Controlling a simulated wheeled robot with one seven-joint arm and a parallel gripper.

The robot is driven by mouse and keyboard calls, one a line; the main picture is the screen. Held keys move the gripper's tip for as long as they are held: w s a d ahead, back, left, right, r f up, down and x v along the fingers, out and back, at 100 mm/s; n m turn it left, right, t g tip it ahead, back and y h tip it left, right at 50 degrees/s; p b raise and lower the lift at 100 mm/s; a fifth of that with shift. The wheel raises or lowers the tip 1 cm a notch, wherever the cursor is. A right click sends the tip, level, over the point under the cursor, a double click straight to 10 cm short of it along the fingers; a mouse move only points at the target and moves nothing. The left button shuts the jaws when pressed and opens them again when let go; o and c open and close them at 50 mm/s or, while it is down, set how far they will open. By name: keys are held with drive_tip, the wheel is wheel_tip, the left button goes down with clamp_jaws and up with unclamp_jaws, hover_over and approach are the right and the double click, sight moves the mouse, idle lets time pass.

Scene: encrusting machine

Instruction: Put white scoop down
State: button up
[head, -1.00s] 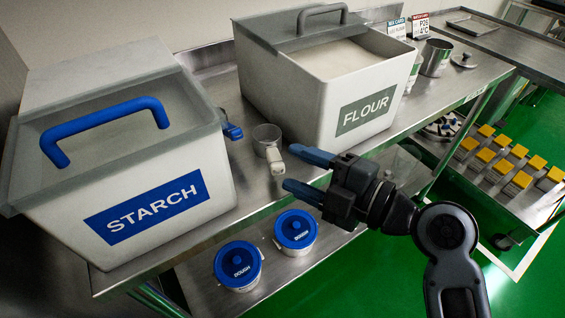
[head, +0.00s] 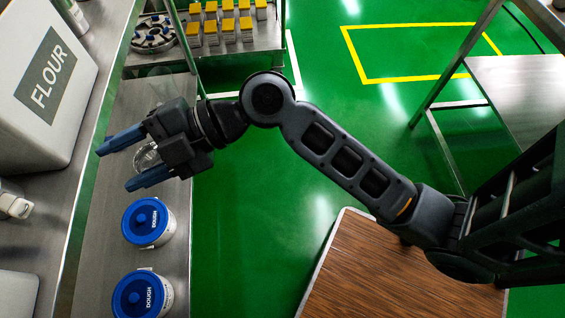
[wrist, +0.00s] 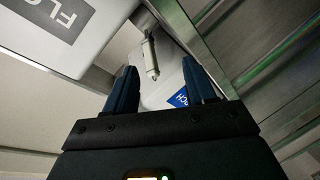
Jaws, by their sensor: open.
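The white scoop (head: 14,204) is on the steel counter beside the flour bin (head: 20,125). Only its white handle end shows clearly at the left edge of the head view; the rest is cut off. In the wrist view the scoop's handle (wrist: 151,62) shows beyond and between my fingertips, apart from them. My gripper (head: 117,168) is open and empty, with blue fingers pointing left toward the counter. In the head view it is to the right of the scoop, with a clear gap.
The steel counter (head: 68,215) runs along the left. Two dough tubs with blue lids (head: 147,222) stand on the lower shelf (head: 102,215). A clear round item (head: 147,157) is partly hidden behind my gripper.

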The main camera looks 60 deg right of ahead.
drive_tip(key=s+d+f+m+t+h, duration=0.2)
drive_tip(key=s+d+f+m+h, duration=0.65)
drive_tip(key=s+m, duration=0.4)
drive_tip(key=s+d+r+m+t+h, duration=0.1)
drive_tip(key=s+r+m, duration=0.2)
drive_tip(key=s, duration=0.5)
drive_tip(key=s+d+r+m+t+h, duration=0.1)
drive_tip(key=s+r+m+h, duration=0.1)
drive_tip(key=s+m, duration=0.3)
drive_tip(key=v, duration=0.3)
drive_tip(key=shift+s+r, duration=0.2)
drive_tip(key=shift+r, duration=0.15)
drive_tip(key=shift+d, duration=0.15)
drive_tip(key=shift+c, duration=0.5)
